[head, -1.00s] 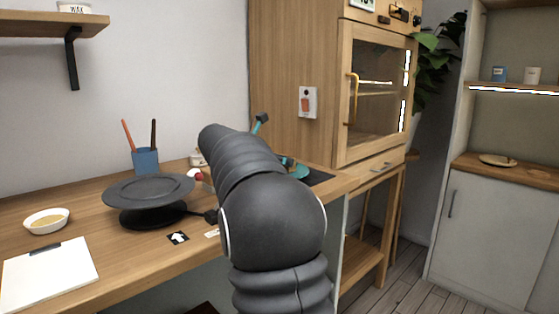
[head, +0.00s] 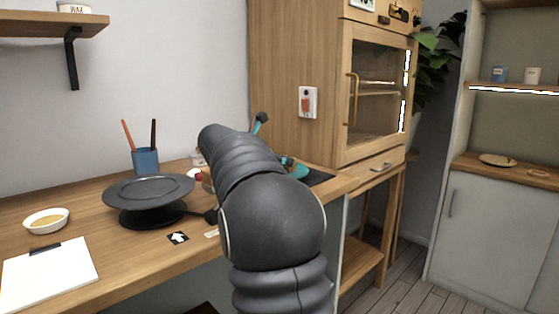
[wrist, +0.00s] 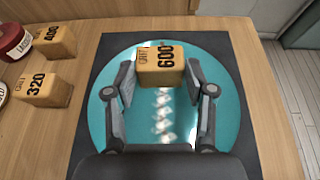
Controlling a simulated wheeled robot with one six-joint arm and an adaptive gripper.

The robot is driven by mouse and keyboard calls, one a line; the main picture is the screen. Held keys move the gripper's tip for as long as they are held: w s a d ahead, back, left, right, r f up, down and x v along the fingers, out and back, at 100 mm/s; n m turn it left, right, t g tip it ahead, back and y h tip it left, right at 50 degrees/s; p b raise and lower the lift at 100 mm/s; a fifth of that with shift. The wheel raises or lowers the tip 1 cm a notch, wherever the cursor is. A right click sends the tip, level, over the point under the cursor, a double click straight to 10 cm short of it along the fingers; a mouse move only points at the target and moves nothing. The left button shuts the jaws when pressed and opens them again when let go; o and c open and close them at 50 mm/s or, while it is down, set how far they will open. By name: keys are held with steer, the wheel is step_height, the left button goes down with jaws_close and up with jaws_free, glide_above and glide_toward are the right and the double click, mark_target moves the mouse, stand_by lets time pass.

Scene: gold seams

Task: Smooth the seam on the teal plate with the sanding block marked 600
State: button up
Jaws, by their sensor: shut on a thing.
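In the wrist view my gripper (wrist: 160,88) is shut on the sanding block marked 600 (wrist: 160,66), a tan block with black lettering. The block is over the far half of the teal plate (wrist: 228,122). A pale, patchy bright streak runs down the plate's middle below the block; I cannot tell seam from glare there. I cannot tell whether the block touches the plate. The plate lies on a dark square mat (wrist: 245,60). In the head view my arm hides most of the teal plate (head: 298,171), the block and the gripper's fingers.
Blocks marked 400 (wrist: 56,40) and 320 (wrist: 45,90) stand left of the mat, beside a red-lidded jar (wrist: 14,42). A black turntable (head: 150,190), white bowl (head: 46,220) and blue cup (head: 145,161) are further left. The worktop's right edge is close to the mat.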

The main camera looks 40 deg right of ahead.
steer(key=shift+s, duration=0.5)
stand_by(0.3)
steer(key=shift+f, duration=0.1)
steer(key=shift+w, duration=0.55)
steer(key=shift+r, duration=0.85)
steer(key=shift+r, duration=2.3)
